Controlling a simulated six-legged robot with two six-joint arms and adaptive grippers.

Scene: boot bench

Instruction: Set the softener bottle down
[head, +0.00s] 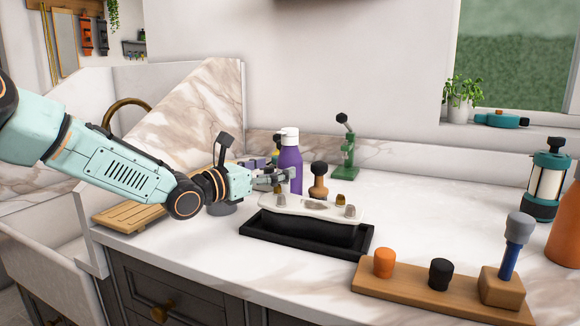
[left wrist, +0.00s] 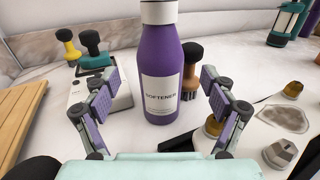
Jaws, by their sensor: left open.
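The softener bottle (head: 291,164) is purple with a white cap and stands upright on the marble counter, behind a black tray. In the left wrist view the bottle (left wrist: 162,62) shows its white label reading SOFTENER. My left gripper (head: 278,177) is open beside the bottle. In the left wrist view its two fingers are spread wide, one on each side of the bottle, with visible gaps between the pads and the bottle. My right gripper is in neither view.
A black tray (head: 254,222) with a white-topped piece stands in front of the bottle. A wooden-handled brush (head: 319,180) is close on its right. A green stand (head: 345,150) is behind. A wooden board (head: 405,286) with knobs lies front right.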

